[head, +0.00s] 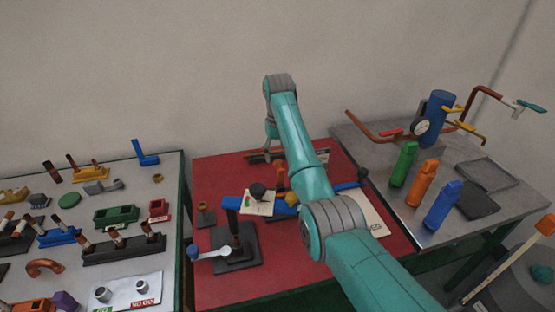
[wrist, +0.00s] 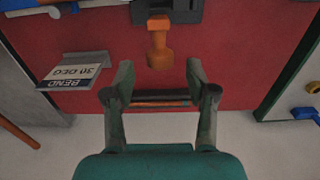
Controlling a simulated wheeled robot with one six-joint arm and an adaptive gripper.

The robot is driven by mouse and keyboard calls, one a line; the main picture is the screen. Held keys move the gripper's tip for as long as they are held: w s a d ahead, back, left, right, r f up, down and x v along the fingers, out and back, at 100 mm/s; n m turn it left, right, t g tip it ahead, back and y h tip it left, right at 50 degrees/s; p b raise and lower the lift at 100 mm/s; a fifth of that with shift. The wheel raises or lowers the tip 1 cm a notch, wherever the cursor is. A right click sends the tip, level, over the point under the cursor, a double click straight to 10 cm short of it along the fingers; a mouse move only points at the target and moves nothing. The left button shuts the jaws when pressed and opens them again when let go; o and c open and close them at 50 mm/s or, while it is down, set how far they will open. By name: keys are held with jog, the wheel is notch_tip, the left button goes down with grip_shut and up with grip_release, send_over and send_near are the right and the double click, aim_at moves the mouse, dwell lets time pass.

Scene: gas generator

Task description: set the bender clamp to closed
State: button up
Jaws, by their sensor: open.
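An orange handle-like part (wrist: 158,42), which looks like the bender clamp, joins a dark block (wrist: 188,12) at the top of the wrist view. It also shows in the head view (head: 281,175), partly hidden by my arm. I cannot tell its exact setting. My gripper (wrist: 160,80) is open and empty, pointing down over the table's back edge. The orange part lies just ahead of its fingertips in the wrist view, apart from them.
Dark and copper rods (wrist: 160,101) lie at the back edge beneath my fingers. A BEND 30 DEG sign (wrist: 75,72) stands beside them. A left bench (head: 160,185) holds fittings; a right bench (head: 360,150) holds bottles and piping. My arm crosses above the red table.

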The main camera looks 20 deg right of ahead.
jog(key=shift+f, duration=1.4)
grip_shut()
